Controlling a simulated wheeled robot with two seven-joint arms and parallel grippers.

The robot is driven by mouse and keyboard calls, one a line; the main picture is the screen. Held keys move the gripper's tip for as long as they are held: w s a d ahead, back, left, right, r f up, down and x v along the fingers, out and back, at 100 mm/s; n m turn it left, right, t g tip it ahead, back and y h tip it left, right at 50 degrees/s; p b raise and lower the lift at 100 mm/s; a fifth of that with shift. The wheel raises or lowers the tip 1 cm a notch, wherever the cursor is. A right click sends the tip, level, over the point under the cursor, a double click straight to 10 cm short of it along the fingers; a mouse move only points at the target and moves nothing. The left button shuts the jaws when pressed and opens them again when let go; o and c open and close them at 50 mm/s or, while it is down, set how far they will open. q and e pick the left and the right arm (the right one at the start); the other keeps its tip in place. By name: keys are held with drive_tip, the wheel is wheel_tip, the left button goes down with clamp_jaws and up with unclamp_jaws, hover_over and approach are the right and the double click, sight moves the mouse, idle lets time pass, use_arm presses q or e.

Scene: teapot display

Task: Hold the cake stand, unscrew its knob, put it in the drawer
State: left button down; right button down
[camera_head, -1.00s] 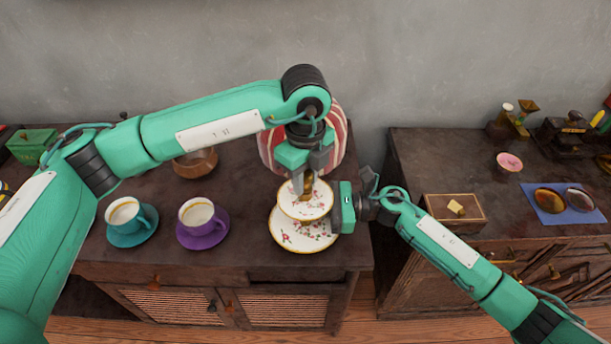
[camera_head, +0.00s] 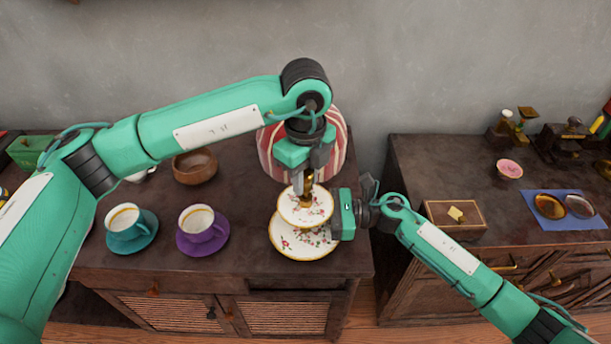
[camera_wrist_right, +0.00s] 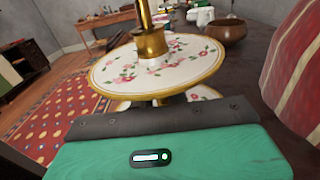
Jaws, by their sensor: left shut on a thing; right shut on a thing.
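The two-tier cake stand, with floral white plates and gold rims (camera_head: 287,243), stands near the right end of the left cabinet. Its gold knob (camera_head: 307,202) rises from the upper plate; in the right wrist view, a gold post and collar (camera_wrist_right: 151,43) show at the plate's centre. My left gripper (camera_head: 306,188) points down from above and is shut on the knob. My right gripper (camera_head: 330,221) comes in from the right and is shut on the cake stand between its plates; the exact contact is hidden. Drawer fronts (camera_head: 505,266) with brass handles show on the right cabinet.
A teal cup (camera_head: 124,218) and a purple cup (camera_head: 198,221) stand on saucers to the left. A brown bowl (camera_head: 195,166) and a red-striped rounded object (camera_head: 335,150) stand behind. A wooden box (camera_head: 455,216) sits on the right cabinet, past a gap.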

use_arm(q)
drive_tip(key=shift+r, duration=2)
use_arm(e)
drive_tip(key=c, duration=1.3)
unclamp_jaws()
